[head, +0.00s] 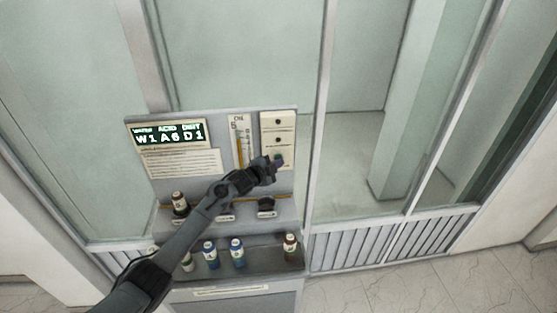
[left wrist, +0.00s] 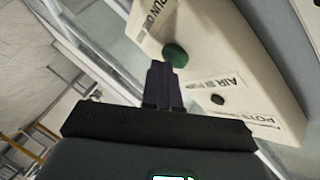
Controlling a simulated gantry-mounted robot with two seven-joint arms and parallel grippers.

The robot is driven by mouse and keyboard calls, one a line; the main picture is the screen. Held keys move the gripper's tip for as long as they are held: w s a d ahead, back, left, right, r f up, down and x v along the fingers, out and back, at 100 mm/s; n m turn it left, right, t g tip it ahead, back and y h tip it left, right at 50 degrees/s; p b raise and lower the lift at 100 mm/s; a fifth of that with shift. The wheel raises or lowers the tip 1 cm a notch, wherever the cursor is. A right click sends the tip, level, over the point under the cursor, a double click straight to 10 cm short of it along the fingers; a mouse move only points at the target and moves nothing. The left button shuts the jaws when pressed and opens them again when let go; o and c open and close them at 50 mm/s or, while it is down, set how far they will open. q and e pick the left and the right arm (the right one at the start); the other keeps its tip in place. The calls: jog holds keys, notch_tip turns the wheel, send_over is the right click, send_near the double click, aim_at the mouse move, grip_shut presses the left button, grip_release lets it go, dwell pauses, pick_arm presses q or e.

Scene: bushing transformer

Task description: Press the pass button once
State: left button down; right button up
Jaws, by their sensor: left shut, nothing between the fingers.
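A cream button panel (head: 278,122) is at the right end of the grey station's back board, with dark round buttons down it. In the left wrist view a green button (left wrist: 176,55) sticks out of the panel (left wrist: 240,62), beside a label partly reading "RUN ON". A smaller dark button (left wrist: 217,99) is near a label starting "AIR". I cannot read the word "pass" on any button. My left gripper (head: 277,162) is shut and empty at the panel's lower part. Its fingertips (left wrist: 164,68) are close to the green button; I cannot tell whether they touch it.
A display (head: 168,134) reads "W1 A6 D1" above a paper sheet. A gauge (head: 240,143) stands left of the panel. A small bottle (head: 180,202) is on the ledge, and several bottles (head: 237,252) stand on the lower shelf. Glass partitions (head: 240,55) rise behind.

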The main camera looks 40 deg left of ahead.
pick_arm(q)
jog(key=shift+s+d, duration=0.1)
jog(key=shift+s, duration=0.1)
jog(key=s+d+p, duration=0.4)
jog(key=p, duration=0.1)
jog(key=shift+d+p, duration=0.2)
jog(key=shift+p, duration=0.1)
dwell(0.4)
jog(key=shift+s, duration=0.1)
dwell(0.5)
